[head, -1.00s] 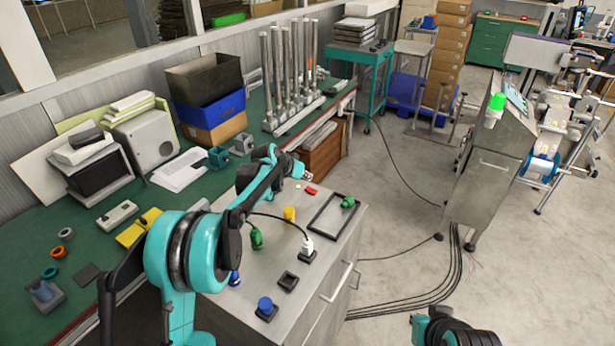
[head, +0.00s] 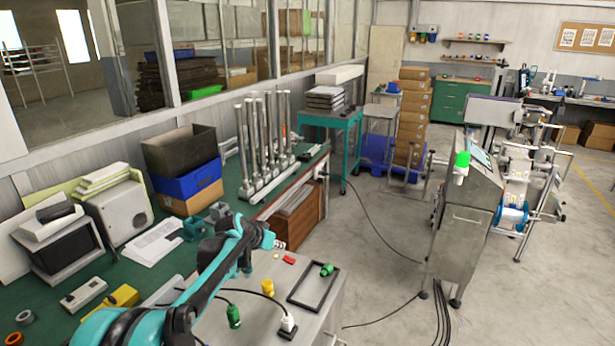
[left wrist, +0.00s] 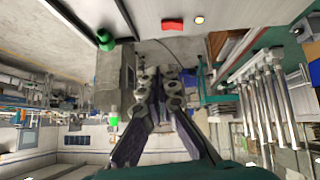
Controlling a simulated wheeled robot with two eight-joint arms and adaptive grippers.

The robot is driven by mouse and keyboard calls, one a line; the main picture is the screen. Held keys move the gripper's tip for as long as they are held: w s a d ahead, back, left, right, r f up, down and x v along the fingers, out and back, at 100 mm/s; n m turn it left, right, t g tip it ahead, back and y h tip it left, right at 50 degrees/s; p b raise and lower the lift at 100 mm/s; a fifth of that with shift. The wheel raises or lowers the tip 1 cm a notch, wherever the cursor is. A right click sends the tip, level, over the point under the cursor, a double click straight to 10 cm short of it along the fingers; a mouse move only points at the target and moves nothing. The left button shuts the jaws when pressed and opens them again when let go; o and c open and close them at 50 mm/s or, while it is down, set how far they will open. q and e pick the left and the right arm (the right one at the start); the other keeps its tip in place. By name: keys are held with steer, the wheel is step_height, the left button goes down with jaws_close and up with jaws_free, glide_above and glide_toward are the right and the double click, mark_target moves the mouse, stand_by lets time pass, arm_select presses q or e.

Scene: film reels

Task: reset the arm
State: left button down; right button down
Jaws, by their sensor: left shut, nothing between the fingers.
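My left arm, teal and black, reaches in from the lower left in the head view. Its gripper (head: 267,238) is over the back of the metal cabinet top, near the green bench edge. In the left wrist view the fingers (left wrist: 160,76) are together and empty. My right gripper is in neither current view.
The metal cabinet (head: 255,318) bears a black frame (head: 291,299), a green piece (head: 327,269), a yellow piece (head: 268,287) and a red piece (head: 289,259). Upright metal rods (head: 264,145) and stacked bins (head: 185,170) stand on the bench.

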arm_select(q)
steer(key=s+r+n+y, duration=0.1)
steer(key=s+r, duration=0.3)
steer(key=s, duration=0.7)
steer(key=s+a+f+n+y, duration=0.1)
steer(key=s+a+f, duration=0.1)
steer(key=s, duration=1.3)
steer(key=s+a+f+n+y+b, duration=0.1)
steer(key=s+f, duration=0.4)
steer(key=s, duration=0.9)
steer(key=shift+s+a+f+n+g+y+b, duration=0.15)
steer(key=shift+s+a+n+g+y+b, duration=0.2)
steer(key=shift+a+y, duration=0.2)
